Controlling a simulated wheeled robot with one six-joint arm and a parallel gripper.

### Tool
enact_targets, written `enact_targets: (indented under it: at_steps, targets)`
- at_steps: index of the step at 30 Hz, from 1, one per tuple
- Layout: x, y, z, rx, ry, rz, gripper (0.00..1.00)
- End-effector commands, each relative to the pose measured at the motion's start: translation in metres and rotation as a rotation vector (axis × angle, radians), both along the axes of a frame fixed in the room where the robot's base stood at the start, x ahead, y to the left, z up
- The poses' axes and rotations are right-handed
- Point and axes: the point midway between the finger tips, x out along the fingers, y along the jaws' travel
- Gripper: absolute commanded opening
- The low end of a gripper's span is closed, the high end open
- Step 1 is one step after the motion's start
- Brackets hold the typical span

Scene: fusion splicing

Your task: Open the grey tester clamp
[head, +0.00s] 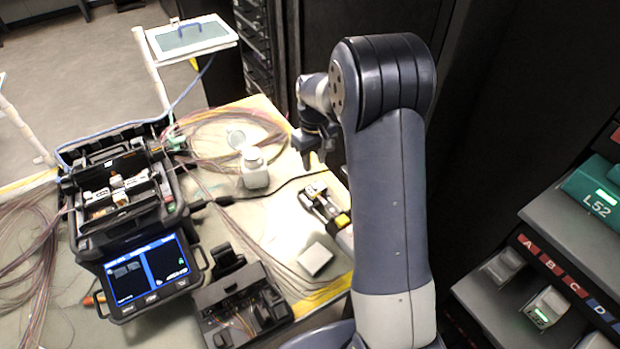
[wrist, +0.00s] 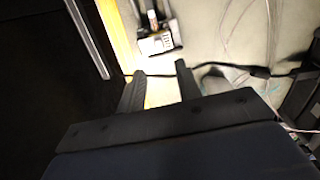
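My gripper (wrist: 162,80) shows its two black fingers apart in the wrist view, with only a strip of yellow table edge and pale mat between them. In the head view my gripper (head: 314,150) hangs over the table's right edge, above and behind a small black, grey and yellow device (head: 325,207). That device also shows in the wrist view (wrist: 156,41), beyond the fingertips and not touched, with a pale labelled end. I cannot tell for sure whether it bears the grey tester clamp, nor whether any clamp on it is open or shut.
The fusion splicer (head: 140,230) with a lit blue screen stands at the left. A white-capped bottle (head: 254,170), a small grey block (head: 316,259) and a black open case (head: 240,305) share the table. Loose fibres cross the mat. A dark cabinet borders the right side.

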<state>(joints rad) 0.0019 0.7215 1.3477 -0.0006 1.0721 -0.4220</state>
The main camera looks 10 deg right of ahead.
Motion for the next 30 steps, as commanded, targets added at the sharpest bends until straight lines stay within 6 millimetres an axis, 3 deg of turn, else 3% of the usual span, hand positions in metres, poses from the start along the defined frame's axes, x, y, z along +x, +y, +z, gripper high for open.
enact_targets:
  at_steps: [9,15,27,30]
  targets:
    - [-0.001,0.000,-0.060,0.000,0.005,-0.001,0.33]
    - [-0.001,0.000,-0.084,0.000,0.002,-0.001,0.33]
    - [-0.001,0.000,-0.092,0.000,0.000,-0.001,0.33]
    - [-0.001,0.000,-0.092,0.000,0.000,-0.001,0.25]
